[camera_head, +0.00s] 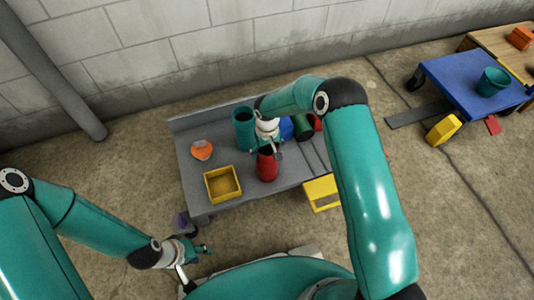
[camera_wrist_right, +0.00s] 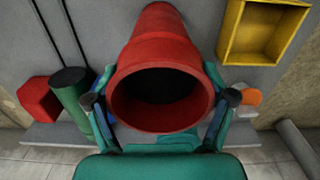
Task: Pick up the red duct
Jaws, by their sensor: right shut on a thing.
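The red duct (camera_head: 267,167) is near the front edge of the grey bench, just right of the yellow square bin. My right gripper (camera_head: 267,148) reaches down on its upper end and is shut on it. In the right wrist view the red duct (camera_wrist_right: 160,45) lies between the two fingers of my right gripper (camera_wrist_right: 160,98), its dark round opening facing the camera. I cannot tell whether its bottom touches the bench. My left gripper (camera_head: 204,248) is low in front of the bench, away from the duct; its finger opening is too small to read.
The grey bench (camera_head: 190,165) also holds a teal cylinder (camera_head: 243,128), an orange piece (camera_head: 202,150), the yellow bin (camera_head: 222,184), and blue, green (camera_head: 303,127) and red pieces behind my right arm. A yellow box (camera_head: 322,193) is at its front. A blue table (camera_head: 460,85) stands right.

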